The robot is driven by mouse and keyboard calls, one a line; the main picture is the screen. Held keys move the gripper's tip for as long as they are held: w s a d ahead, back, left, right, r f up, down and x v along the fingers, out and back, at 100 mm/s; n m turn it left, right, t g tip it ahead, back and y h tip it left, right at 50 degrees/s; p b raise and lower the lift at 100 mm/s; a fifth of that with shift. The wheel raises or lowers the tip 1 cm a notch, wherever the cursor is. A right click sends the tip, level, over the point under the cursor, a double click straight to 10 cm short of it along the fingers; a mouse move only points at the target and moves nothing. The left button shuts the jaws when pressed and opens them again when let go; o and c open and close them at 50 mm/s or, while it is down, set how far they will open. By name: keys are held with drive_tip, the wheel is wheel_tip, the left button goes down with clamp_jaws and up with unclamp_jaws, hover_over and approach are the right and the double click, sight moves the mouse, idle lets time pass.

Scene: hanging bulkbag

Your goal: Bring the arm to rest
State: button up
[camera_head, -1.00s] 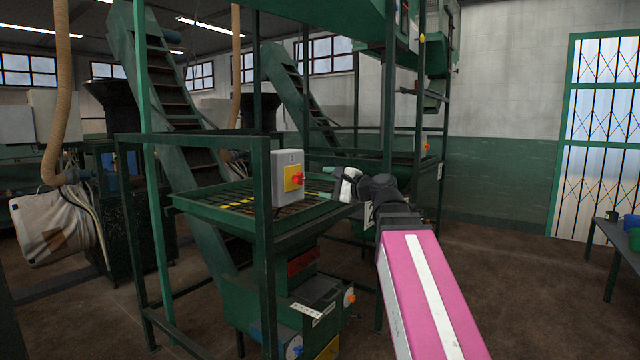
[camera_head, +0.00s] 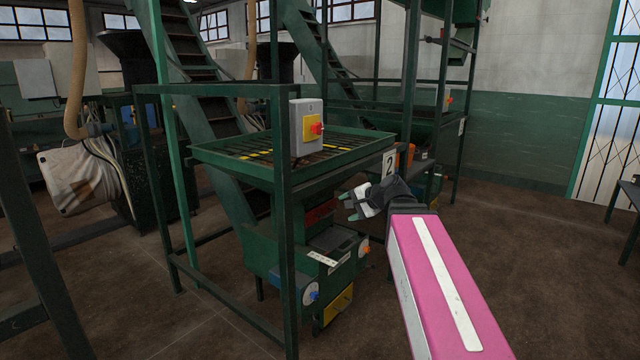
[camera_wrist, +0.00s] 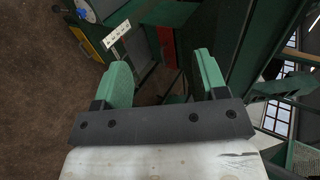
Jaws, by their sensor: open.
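My gripper (camera_head: 349,205) is open in the head view, at the end of my pink and white arm, right of the green machine frame. In the wrist view my gripper (camera_wrist: 158,82) shows two green fingers spread apart with nothing between them. It appears to touch nothing. Behind the fingers in the wrist view are the floor and parts of the green machine.
A green machine frame (camera_head: 281,230) stands left of my gripper, with a grey switch box (camera_head: 306,128) carrying a red knob. A table (camera_head: 630,190) stands at the right edge. The brown floor (camera_head: 530,240) at right is clear.

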drive_tip(key=s+d+f+n+g+h, duration=0.2)
drive_tip(key=s+d+f+h, duration=0.1)
drive_tip(key=f, duration=0.7)
drive_tip(key=s+d+f+n+g+h, duration=0.3)
drive_tip(key=s+f, duration=0.3)
drive_tip(key=f, duration=0.5)
drive_tip(key=s+d+f+n+g+h, duration=0.2)
drive_tip(key=s+d+f, duration=0.1)
drive_tip(key=f, duration=0.8)
drive_tip(key=shift+s+f+n+h, duration=0.25)
drive_tip(key=shift+s+n+h, duration=0.15)
drive_tip(key=shift+s, duration=0.4)
drive_tip(key=shift+d, duration=0.1)
